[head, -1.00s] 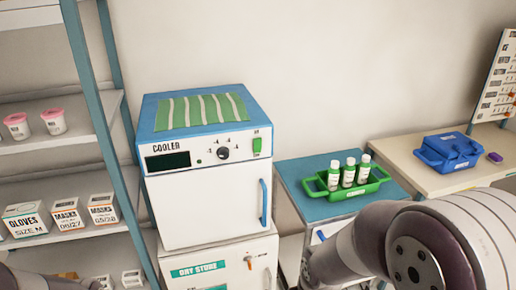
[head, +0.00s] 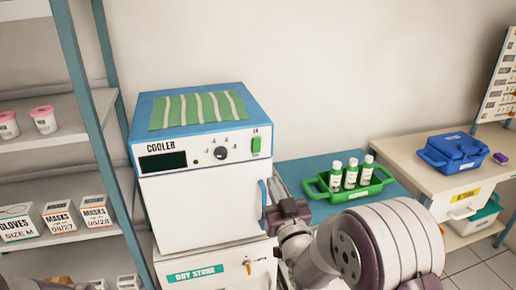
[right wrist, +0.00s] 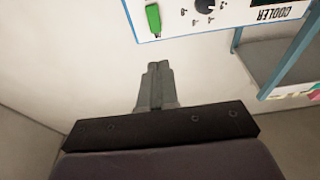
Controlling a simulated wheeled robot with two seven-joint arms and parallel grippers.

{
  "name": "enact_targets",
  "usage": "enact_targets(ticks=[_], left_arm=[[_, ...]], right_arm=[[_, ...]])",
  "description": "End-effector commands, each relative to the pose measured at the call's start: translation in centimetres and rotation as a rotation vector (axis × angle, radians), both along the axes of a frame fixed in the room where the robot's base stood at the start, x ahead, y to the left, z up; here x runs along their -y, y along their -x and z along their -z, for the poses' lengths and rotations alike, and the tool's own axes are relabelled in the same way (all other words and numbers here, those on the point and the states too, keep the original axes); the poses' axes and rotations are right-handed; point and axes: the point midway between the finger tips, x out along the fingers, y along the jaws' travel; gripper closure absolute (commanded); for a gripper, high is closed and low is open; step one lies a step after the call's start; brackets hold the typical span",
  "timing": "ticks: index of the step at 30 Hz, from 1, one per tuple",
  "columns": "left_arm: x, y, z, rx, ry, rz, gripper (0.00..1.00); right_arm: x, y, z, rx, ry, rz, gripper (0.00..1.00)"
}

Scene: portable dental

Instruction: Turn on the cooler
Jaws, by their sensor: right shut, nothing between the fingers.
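The cooler (head: 190,205) is a white box with a blue top, standing on the dry store cabinet. Its front panel has a dark display (head: 163,162), a black knob (head: 221,153) and a green switch (head: 256,145) at the right end. The display looks blank. My right gripper (head: 277,180) is beside the cooler's blue door handle (head: 263,205), below the switch; I cannot tell whether it touches the handle. In the right wrist view its fingers (right wrist: 155,67) are together and empty, with the green switch (right wrist: 153,18) ahead, apart from them.
A green tray (head: 316,190) with several white bottles stands on the blue-topped cart (head: 290,167) to the right. Shelving (head: 80,112) stands close to the cooler's left. The wall above is clear.

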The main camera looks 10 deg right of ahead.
Motion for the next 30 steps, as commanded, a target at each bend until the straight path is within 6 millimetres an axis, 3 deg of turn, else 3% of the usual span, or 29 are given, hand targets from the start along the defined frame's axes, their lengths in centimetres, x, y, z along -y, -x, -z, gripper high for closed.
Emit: enact_targets(ticks=[7,21,30], left_arm=[[0.0,0.0,-0.5,0.000,0.000,0.000,1.00],[0.0,0.0,-3.1,0.000,0.000,0.000,1.00],[0.0,0.0,-3.8,0.000,0.000,0.000,1.00]], right_arm=[[-0.1,-1.4,-0.4,-0.002,0.000,0.000,1.00],[-0.4,-10.9,-2.5,-0.004,0.000,0.000,1.00],[-0.5,-13.6,-3.0,-0.002,0.000,0.000,1.00]])
